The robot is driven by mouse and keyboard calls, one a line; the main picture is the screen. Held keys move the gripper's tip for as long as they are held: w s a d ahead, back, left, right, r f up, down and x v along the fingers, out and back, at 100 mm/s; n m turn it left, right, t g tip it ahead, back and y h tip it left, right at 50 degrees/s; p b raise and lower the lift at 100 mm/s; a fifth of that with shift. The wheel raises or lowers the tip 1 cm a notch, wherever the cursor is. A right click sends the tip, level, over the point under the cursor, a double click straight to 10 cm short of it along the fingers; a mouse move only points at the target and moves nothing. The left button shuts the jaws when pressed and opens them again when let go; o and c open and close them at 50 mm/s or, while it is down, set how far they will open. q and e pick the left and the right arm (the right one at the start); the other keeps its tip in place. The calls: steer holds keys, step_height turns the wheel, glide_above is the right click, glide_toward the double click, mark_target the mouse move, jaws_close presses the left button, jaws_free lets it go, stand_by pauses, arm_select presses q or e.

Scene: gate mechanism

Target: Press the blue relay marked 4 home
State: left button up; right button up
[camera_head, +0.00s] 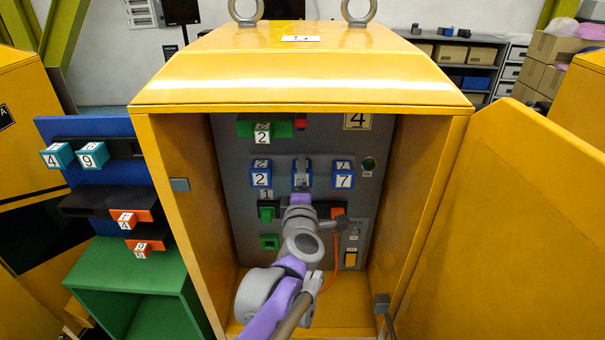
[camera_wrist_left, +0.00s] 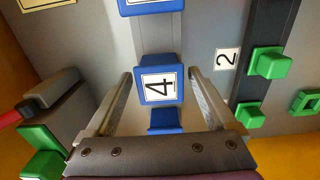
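The blue relay marked 4 (camera_wrist_left: 160,84) sits at the panel in the left wrist view, its number turned sideways. In the head view its blue top (camera_head: 301,165) shows in the middle of the upper blue row, partly covered by my gripper. My left gripper (camera_wrist_left: 160,74) is open, with one finger on each side of the relay and a visible gap on both sides. In the head view my left gripper (camera_head: 301,184) reaches into the cabinet just in front of this relay. I cannot tell how deep the relay sits. My right gripper is not in view.
A blue relay marked 2 (camera_head: 261,178) is to the left and one marked 7 (camera_head: 343,180) to the right. Green blocks (camera_head: 268,242) sit lower on the panel. The yellow cabinet walls (camera_head: 180,170) close in both sides. A rack of numbered cubes (camera_head: 93,156) stands outside, left.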

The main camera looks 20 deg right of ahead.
arm_select(q)
steer(key=shift+o, duration=0.4)
steer(key=b+v, duration=0.1)
steer(key=v, duration=0.9)
steer(key=shift+s, duration=0.4)
